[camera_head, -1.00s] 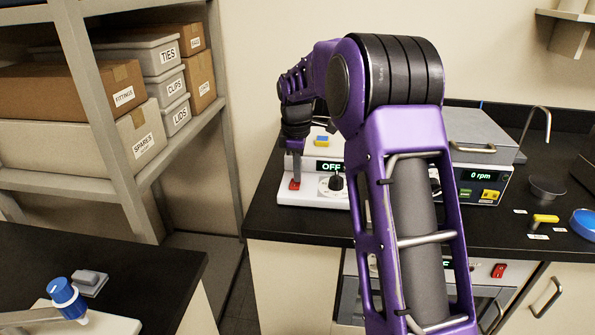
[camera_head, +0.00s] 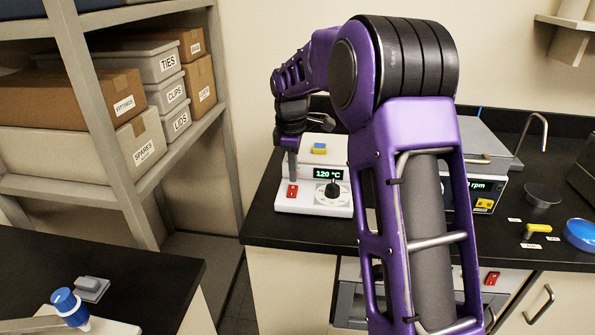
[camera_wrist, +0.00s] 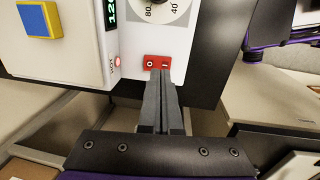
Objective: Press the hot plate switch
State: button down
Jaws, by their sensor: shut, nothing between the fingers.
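The hot plate (camera_head: 318,208) is a white unit on the black bench, with a black dial (camera_head: 332,188) on its front. Its display (camera_head: 328,174) reads 120 °C. The red switch (camera_head: 292,190) sits at the left of its front panel. In the wrist view the red switch (camera_wrist: 157,62) shows just beyond the fingertips, with an "O" mark and a small lit red lamp (camera_wrist: 117,60) nearby. My gripper (camera_wrist: 160,75) is shut and empty, its tips close to the switch; in the head view it is above the switch. I cannot tell whether the tips touch it.
A device reading in rpm (camera_head: 475,186) stands to the right, partly behind my arm. A yellow-handled item (camera_head: 537,228) and a blue dish (camera_head: 582,234) lie farther right. A shelf (camera_head: 140,190) with boxes stands left.

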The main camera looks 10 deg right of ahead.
aim_at(293, 187)
notch_tip(293, 187, up, 10)
jog(key=s, duration=0.1)
jog(key=shift+a+p, duration=0.2)
jog(key=shift+p, duration=0.15)
jog(key=shift+p, duration=0.3)
jog(key=w+p, duration=0.1)
jog(key=p, duration=0.1)
jog(key=shift+w+p, duration=0.2)
jog(key=shift+p, duration=0.15)
jog(key=f, duration=0.4)
jog(key=w+f, duration=0.1)
jog(key=f, duration=0.4)
jog(key=f+b, duration=0.1)
jog(key=f, duration=0.4)
jog(key=shift+w+d, duration=0.25)
jog(key=shift+w, duration=0.05)
